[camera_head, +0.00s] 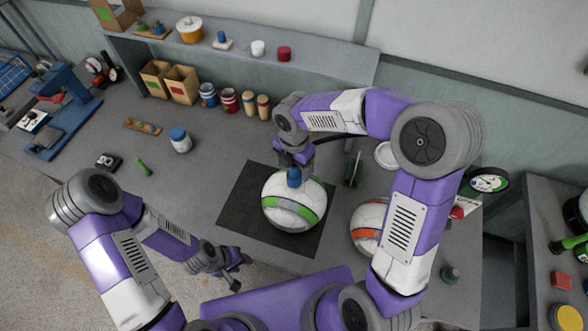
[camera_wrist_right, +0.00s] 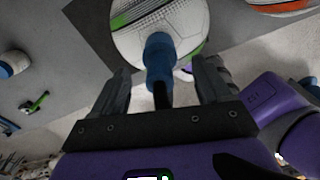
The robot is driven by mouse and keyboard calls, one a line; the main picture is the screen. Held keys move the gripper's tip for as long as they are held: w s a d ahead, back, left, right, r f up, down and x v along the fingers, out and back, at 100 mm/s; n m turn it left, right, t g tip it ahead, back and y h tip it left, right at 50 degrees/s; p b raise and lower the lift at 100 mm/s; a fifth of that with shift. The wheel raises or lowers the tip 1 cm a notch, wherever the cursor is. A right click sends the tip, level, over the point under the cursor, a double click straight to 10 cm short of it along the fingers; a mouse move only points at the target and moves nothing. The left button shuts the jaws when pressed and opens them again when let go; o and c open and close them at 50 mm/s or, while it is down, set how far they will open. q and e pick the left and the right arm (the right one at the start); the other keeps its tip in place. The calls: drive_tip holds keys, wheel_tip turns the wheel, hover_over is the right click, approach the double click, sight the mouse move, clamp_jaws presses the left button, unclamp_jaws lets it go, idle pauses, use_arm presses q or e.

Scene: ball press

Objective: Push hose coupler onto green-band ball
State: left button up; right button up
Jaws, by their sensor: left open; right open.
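The white ball with the green band (camera_head: 281,220) sits on a dark mat (camera_head: 238,215). It also shows in the right wrist view (camera_wrist_right: 185,18). The blue hose coupler (camera_head: 294,177) stands at the top of this ball. In the right wrist view the coupler (camera_wrist_right: 160,52) lies between my spread right fingers, with gaps on both sides, and its dark lower stem points back toward the palm. How firmly it sits on the ball cannot be told. My right gripper (camera_wrist_right: 163,80) is open by the coupler. My left gripper (camera_head: 236,276) is open and empty, near the table's front edge.
A white ball with an orange band (camera_head: 366,222) is right of the mat, partly behind my right arm. A blue-lidded jar (camera_head: 180,139) and a green tool (camera_head: 142,166) lie left. Cans and boxes line the back. The table left of the mat is mostly clear.

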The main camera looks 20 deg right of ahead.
wheel_tip(320, 180, up, 4)
drive_tip(key=shift+r, duration=0.15)
idle(0.6)
